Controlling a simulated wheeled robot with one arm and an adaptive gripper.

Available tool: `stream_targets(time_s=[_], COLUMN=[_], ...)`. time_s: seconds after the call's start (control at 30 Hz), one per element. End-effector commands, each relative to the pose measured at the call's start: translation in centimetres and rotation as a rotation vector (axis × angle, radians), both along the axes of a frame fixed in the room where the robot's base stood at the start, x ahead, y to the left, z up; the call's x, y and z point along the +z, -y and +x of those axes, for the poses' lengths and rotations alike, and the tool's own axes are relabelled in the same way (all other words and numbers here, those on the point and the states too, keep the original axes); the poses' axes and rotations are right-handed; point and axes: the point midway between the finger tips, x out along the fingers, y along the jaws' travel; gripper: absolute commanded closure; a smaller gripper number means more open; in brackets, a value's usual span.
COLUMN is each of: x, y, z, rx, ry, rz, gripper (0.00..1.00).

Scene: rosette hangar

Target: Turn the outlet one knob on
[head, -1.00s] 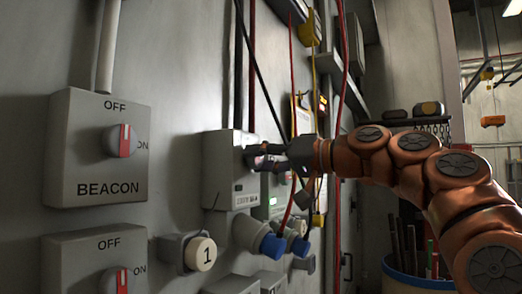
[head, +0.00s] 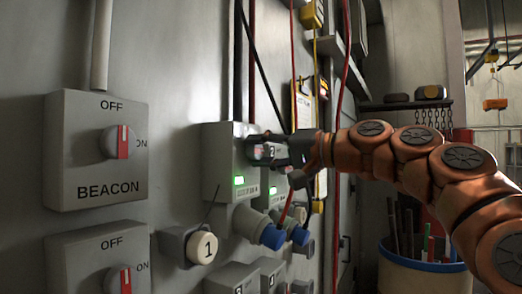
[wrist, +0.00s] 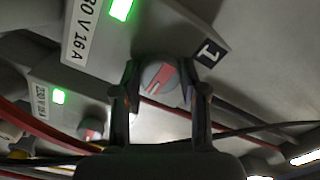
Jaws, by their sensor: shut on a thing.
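The outlet one box (head: 220,165) is a grey wall unit with a lit green lamp (head: 239,181). In the wrist view the same box carries a "1" tag (wrist: 208,52), a "230 V 16 A" label and the green light (wrist: 121,9). Its round grey knob (wrist: 158,76) has a red pointer band, which lies at a slant in the wrist view. My gripper (wrist: 160,98) is shut on this knob, one finger on each side.
A second outlet box (wrist: 70,85) with a lit green lamp stands just beyond. Blue plugs (head: 273,237) sit below the outlets. A BEACON switch (head: 97,150) is on the left wall. Red and black cables hang close by. A bin (head: 420,270) stands at right.

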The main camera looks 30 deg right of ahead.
Motion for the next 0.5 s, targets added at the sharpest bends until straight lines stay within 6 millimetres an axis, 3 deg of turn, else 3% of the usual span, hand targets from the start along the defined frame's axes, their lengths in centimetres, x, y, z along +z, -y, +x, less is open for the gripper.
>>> stream_targets(time_s=[0.2, 0.23, 0.43, 0.5], x=[-0.05, -0.04, 0.0, 0.01], y=[0.0, 0.01, 0.01, 0.01], z=[0.03, 0.03, 0.01, 0.0], rx=[-0.001, -0.001, 0.0, -0.001], ry=[-0.001, -0.001, 0.001, 0.001], rz=[0.0, 0.0, -0.001, -0.001], gripper=[0.92, 0.54, 0.34, 0.32])
